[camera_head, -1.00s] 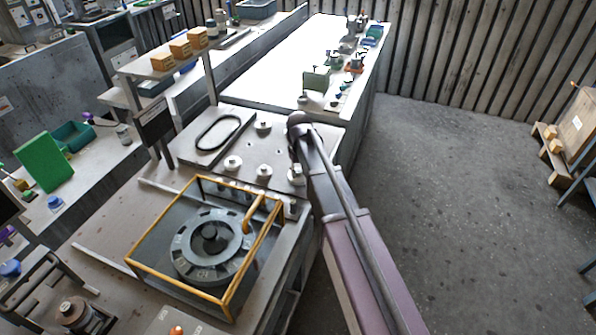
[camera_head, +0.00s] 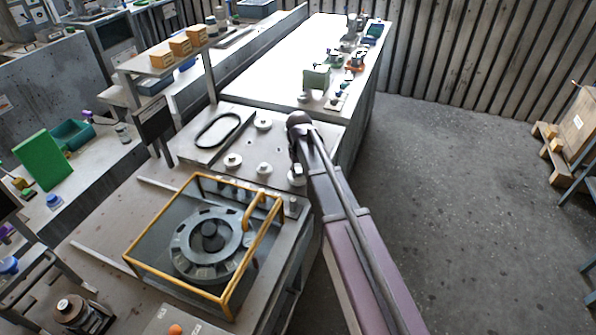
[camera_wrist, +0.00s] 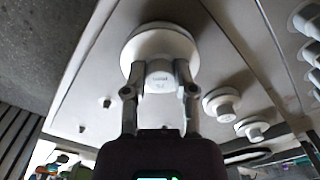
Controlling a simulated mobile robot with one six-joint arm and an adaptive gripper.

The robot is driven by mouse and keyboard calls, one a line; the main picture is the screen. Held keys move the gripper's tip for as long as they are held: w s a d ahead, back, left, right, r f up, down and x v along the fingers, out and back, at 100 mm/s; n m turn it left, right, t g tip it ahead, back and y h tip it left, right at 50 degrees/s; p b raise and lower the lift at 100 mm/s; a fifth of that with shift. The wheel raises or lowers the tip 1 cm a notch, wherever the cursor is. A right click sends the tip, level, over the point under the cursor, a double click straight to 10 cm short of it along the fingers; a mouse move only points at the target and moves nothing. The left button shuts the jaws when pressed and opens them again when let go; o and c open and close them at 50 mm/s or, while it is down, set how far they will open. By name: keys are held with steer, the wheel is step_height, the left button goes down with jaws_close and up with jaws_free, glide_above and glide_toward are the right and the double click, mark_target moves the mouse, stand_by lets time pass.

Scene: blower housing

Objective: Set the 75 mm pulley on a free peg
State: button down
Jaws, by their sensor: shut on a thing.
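My gripper (camera_wrist: 157,85) is shut on a pale, round pulley (camera_wrist: 160,45) in the wrist view, with its jaws on either side of the narrow hub. The hub's small label is too blurred to read. In the head view the held pulley (camera_head: 296,176) shows below my wrist, at the right edge of the grey peg board (camera_head: 282,140). I cannot tell whether it touches the board. Other pale pulleys sit on the board: one at the back (camera_head: 263,124), one at left (camera_head: 232,160) and one in front (camera_head: 264,168). Two small dark marks, pegs or holes, show in the wrist view (camera_wrist: 107,102).
A yellow-framed guard (camera_head: 228,301) over a grey round housing (camera_head: 211,240) stands in front of the board. A black belt loop (camera_head: 217,130) lies on a plate at left. A white-topped bench (camera_head: 270,65) adjoins behind.

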steer(key=shift+f+b, duration=0.5)
steer(key=shift+f, duration=0.1)
stand_by(0.7)
stand_by(0.3)
steer(key=shift+c, duration=1.7)
jaws_free()
steer(key=shift+r, duration=0.1)
steer(key=shift+r+p, duration=1.2)
steer(key=shift+p, duration=0.05)
steer(key=shift+r+p, duration=2.5)
steer(key=shift+p, duration=0.05)
steer(key=shift+s, duration=0.15)
